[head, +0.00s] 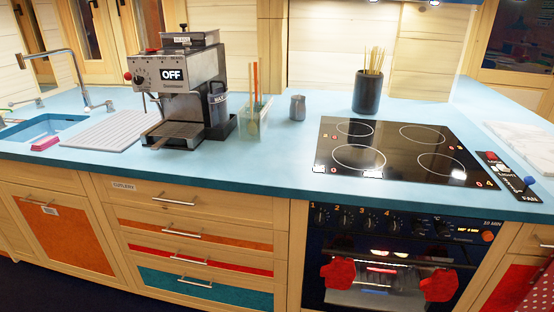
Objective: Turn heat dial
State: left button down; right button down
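The oven's black control panel (395,224) runs along the front of the counter below the hob. Dark dials (345,218) numbered 1 to 4 sit on its left part. Two more dark dials (430,228) sit right of them, with labels too small to read surely. A small orange display and an orange-red knob (488,236) are at the panel's right end, near a "10 MIN" label. No dial is labelled legibly as heat. The black glass hob (392,150) has several ring zones and red digits showing 0. Neither of my grippers is in view.
Red mitts (338,275) hang on the oven front below the panel. A black fan strip (507,176) lies right of the hob. A coffee machine (180,90) reading OFF, a small jug (297,107) and a utensil pot (367,94) stand on the blue counter.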

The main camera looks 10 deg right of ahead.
aim_at(442, 232)
jog(key=z, duration=1.6)
jog(key=k, duration=0.5)
jog(key=u, duration=0.35)
